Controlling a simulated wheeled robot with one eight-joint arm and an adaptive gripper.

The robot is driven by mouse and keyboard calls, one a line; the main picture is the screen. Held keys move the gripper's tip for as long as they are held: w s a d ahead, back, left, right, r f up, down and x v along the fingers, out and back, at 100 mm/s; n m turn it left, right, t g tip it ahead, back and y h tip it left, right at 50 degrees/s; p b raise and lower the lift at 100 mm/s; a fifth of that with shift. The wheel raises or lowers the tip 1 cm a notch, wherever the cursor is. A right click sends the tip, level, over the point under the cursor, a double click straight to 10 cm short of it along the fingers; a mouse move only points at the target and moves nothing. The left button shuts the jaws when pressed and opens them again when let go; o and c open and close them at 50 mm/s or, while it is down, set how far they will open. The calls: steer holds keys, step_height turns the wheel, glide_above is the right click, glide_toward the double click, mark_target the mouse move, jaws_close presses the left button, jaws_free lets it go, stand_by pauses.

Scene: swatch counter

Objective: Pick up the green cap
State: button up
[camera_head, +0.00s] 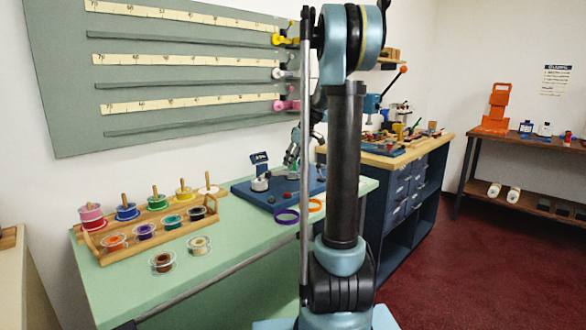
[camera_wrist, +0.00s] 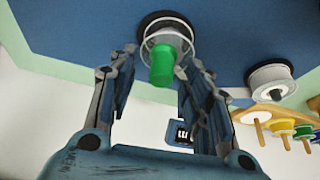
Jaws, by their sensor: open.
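The green cap (camera_wrist: 162,64) shows in the wrist view, upright on a pale round holder with a dark base on the blue mat (camera_wrist: 75,25). My gripper (camera_wrist: 157,62) is open, with one finger on each side of the cap. I see no clear contact between the fingers and the cap. In the head view my gripper (camera_head: 292,160) is over the blue mat (camera_head: 242,192), partly behind my arm. I cannot make out the cap there.
A white spool-like piece (camera_wrist: 270,82) stands right of the cap. A wooden rack (camera_head: 140,238) of coloured spools sits on the green counter (camera_head: 230,238). A purple ring (camera_head: 287,217) and an orange ring (camera_head: 315,206) lie near the mat. A workbench (camera_head: 400,158) stands behind.

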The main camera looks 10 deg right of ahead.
steer(key=shift+w+a+f, duration=0.1)
steer(key=shift+f, duration=0.35)
steer(key=c, duration=0.7)
steer(key=shift+r, duration=0.1)
